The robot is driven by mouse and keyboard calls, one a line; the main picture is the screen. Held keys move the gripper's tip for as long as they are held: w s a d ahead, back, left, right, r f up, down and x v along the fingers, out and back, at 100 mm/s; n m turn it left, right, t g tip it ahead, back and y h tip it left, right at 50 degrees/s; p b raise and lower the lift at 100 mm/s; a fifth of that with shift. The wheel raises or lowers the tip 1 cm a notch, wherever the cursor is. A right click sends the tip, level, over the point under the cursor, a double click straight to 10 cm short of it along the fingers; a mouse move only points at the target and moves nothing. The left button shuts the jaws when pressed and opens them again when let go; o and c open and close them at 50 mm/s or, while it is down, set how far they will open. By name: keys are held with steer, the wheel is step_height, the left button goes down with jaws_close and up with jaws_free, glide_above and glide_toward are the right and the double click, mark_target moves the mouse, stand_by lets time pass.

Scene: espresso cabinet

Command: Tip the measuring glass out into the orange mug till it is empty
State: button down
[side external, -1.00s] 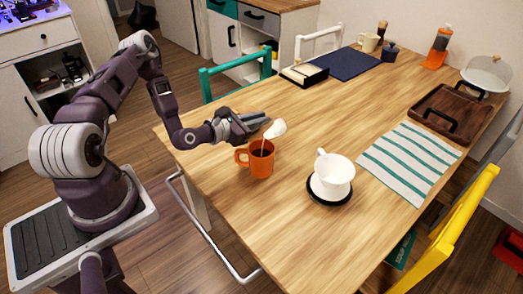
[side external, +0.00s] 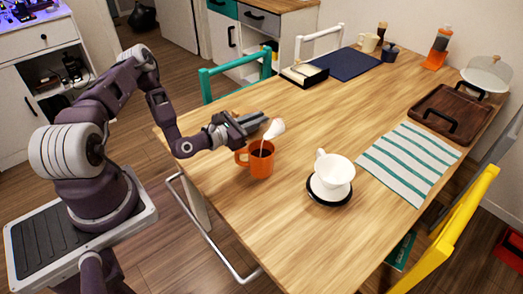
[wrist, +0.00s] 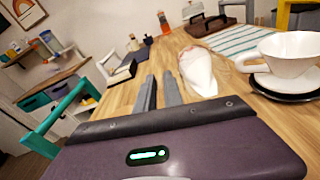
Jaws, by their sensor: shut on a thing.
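The orange mug (side external: 261,162) stands upright on the table, its handle to the left, with dark contents showing inside. The measuring glass (side external: 275,129), whitish and pale, is tilted above the mug, its narrow lower end reaching down toward the mug's opening. I cannot tell whether anything is flowing or how much is left inside. In the wrist view the glass (wrist: 198,72) shows just right of the fingers (wrist: 159,92); the mug is not visible there.
A white cup (side external: 333,174) on a black saucer (side external: 330,199) stands right of the mug. Beyond are a striped cloth (side external: 410,163), a dark wooden tray (side external: 466,103) and a navy mat (side external: 347,63). The table between the mug and the mat is clear.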

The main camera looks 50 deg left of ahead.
steer(key=shift+s+r+t, duration=0.15)
steer(key=shift+s+t, duration=0.1)
steer(key=shift+t, duration=0.55)
stand_by(0.5)
